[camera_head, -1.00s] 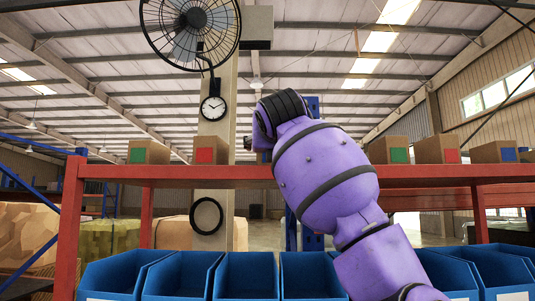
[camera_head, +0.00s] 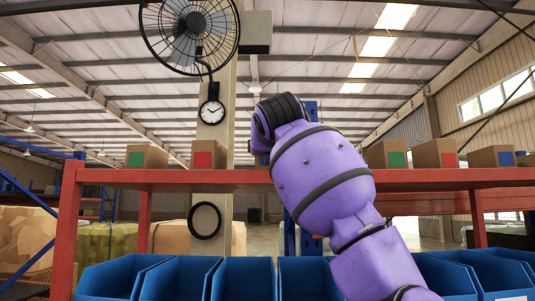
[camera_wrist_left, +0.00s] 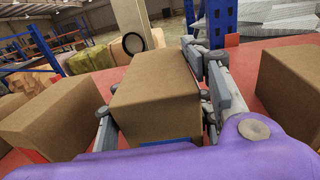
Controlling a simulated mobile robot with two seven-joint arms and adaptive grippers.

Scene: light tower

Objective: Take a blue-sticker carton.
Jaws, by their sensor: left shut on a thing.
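My left gripper (camera_wrist_left: 157,98) has its fingers on both sides of a brown carton (camera_wrist_left: 155,90) in the left wrist view and is shut on it. A strip of blue sticker (camera_wrist_left: 168,143) shows at the carton's near lower edge. I cannot tell whether the carton touches the shelf. In the head view my purple left arm hides this carton and the gripper. Another blue-sticker carton (camera_head: 491,157) stands at the right end of the red shelf (camera_head: 440,176). My right gripper is not in view.
Red-sticker cartons (camera_head: 209,154) (camera_head: 435,153) and green-sticker cartons (camera_head: 148,157) (camera_head: 388,154) share the shelf. Neighbouring cartons (camera_wrist_left: 50,118) (camera_wrist_left: 290,88) flank the held one. Blue bins (camera_head: 180,279) stand below. A fan (camera_head: 190,30) hangs above.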

